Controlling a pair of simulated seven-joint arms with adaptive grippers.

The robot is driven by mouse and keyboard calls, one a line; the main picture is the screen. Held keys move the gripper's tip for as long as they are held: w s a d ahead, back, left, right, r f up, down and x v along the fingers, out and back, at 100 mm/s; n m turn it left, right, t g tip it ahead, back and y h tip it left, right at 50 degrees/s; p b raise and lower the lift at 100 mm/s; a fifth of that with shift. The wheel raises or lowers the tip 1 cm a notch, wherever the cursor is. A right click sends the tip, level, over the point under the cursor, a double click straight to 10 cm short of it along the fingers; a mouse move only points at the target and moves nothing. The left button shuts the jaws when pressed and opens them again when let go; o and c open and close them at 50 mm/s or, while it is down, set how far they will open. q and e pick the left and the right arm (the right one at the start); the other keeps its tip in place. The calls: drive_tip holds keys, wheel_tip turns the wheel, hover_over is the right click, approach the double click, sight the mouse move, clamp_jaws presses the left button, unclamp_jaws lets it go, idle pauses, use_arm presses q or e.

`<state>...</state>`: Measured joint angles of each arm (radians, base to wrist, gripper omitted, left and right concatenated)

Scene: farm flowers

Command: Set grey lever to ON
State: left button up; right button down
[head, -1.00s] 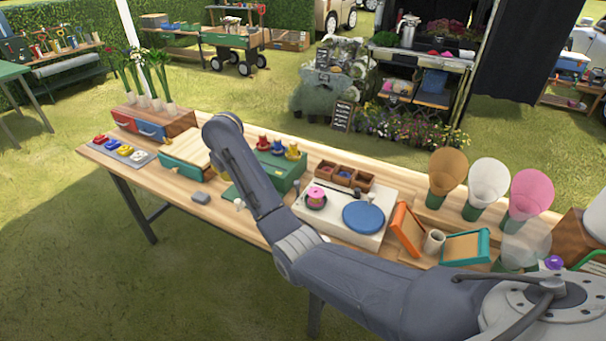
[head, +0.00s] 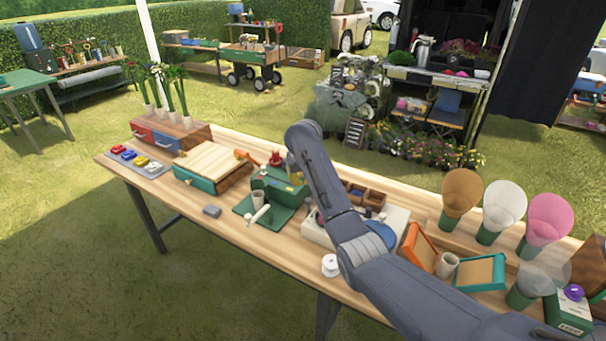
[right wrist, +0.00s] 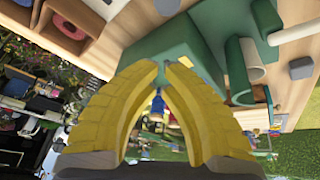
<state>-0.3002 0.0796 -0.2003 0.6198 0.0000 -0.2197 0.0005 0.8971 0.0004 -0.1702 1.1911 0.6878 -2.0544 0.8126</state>
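I cannot make out a lever that is clearly grey. A pale lever-like rod (head: 258,215) sticks out over a green base plate beside a green box (head: 280,188); the rod also shows in the right wrist view (right wrist: 300,28). My right gripper (head: 295,176) is beside the green box, mostly hidden behind my arm. In the right wrist view its yellow fingers (right wrist: 162,66) converge with their tips almost together before the green box (right wrist: 175,50), with nothing seen gripped. My arm hides part of the white turntable unit (head: 316,232). My left gripper is not in view.
A small grey block (head: 211,211) lies at the table's front edge. A white spool (head: 330,265) is at the front edge too. A wooden-topped green box (head: 215,164) stands left; orange and teal frames (head: 418,246) and cone-topped pots (head: 460,192) stand right.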

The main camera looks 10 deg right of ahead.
sight(309, 209)
drive_tip(key=x, duration=0.3)
drive_tip(key=shift+s+f, duration=0.25)
drive_tip(key=shift+s, duration=1.75)
